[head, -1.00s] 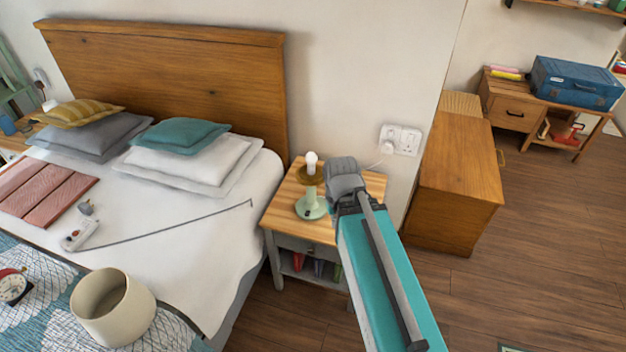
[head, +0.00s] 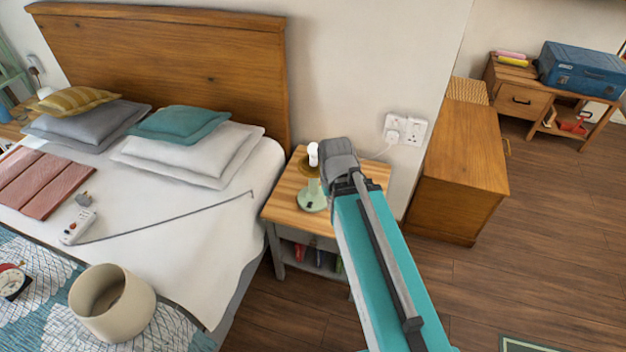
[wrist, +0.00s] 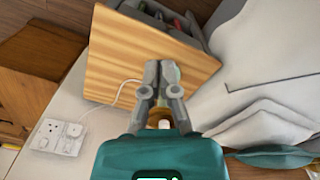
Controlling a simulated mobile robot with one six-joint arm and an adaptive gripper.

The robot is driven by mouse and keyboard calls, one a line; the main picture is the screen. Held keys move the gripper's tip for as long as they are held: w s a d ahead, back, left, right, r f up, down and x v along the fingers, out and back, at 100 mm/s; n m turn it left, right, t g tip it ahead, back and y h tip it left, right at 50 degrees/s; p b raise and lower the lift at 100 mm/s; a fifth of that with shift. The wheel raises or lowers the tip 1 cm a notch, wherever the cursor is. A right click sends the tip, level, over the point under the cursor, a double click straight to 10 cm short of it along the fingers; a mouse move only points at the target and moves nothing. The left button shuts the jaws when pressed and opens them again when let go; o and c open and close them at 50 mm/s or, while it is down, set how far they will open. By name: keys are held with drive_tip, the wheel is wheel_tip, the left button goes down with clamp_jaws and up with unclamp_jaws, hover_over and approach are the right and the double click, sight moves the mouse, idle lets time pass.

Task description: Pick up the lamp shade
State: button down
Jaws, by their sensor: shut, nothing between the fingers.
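The lamp shade, a cream open cylinder (head: 134,318), lies on the patterned blanket at the near left of the bed in the head view. It is not visible in the wrist view. The lamp base (head: 312,200), pale green with a bare white bulb, stands on the nightstand. My gripper (head: 339,160) is over the nightstand beside the lamp, well away from the shade. In the wrist view my gripper (wrist: 162,75) has its fingers close together and holds nothing. The lamp's amber part shows partly behind them.
A wooden chest (head: 460,170) is to the right. The floor at the right is open.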

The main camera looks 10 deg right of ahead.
drive_tip(key=c, duration=1.4)
unclamp_jaws()
drive_tip(key=c, duration=0.7)
unclamp_jaws()
drive_tip(key=shift+c, duration=0.2)
